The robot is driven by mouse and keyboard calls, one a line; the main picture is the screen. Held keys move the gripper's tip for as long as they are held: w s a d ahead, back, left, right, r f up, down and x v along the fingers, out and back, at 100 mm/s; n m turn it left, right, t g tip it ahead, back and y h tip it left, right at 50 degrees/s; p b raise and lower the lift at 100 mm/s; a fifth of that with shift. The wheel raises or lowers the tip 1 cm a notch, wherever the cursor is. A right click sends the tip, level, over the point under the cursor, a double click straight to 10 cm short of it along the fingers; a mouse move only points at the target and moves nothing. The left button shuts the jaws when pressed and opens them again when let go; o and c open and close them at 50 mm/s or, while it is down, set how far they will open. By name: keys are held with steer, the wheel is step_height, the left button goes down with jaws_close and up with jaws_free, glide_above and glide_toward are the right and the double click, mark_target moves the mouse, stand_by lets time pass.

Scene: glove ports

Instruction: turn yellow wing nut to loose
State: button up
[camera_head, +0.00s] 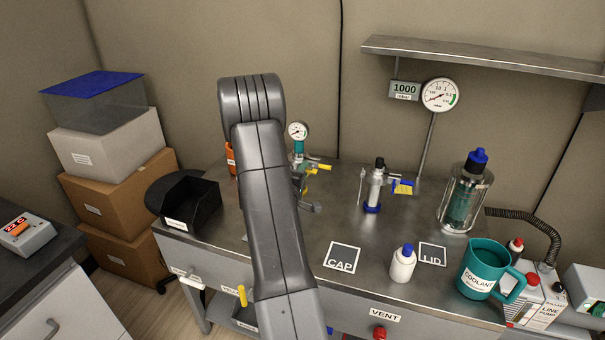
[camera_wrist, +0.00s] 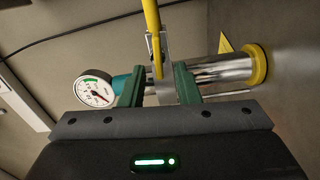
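A narrow yellow bar (camera_wrist: 153,38), which looks like the wing nut, stands between my fingers in the wrist view. It runs up out of the frame beside a metal clamp (camera_wrist: 168,60) on a chrome pipe (camera_wrist: 222,68). My gripper (camera_wrist: 159,75) has its green fingers apart, one on each side of the clamp and bar. I cannot tell whether either finger touches them. Yellow parts (camera_head: 320,167) show on the gauge fitting just right of my arm.
A round gauge (camera_wrist: 97,88) on a teal body is close to my left finger in the wrist view. In the head view, a black bin (camera_head: 197,205) stands left of my arm. A blue-capped bottle (camera_head: 403,264) and a coolant jug (camera_head: 484,270) stand at right on the bench.

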steer(key=b+v, duration=0.1)
steer(key=v, duration=1.2)
steer(key=shift+s, duration=0.35)
steer(key=shift+a, duration=0.15)
steer(key=x, duration=1.4)
steer(key=shift+p, duration=0.45)
steer(key=shift+s, duration=0.2)
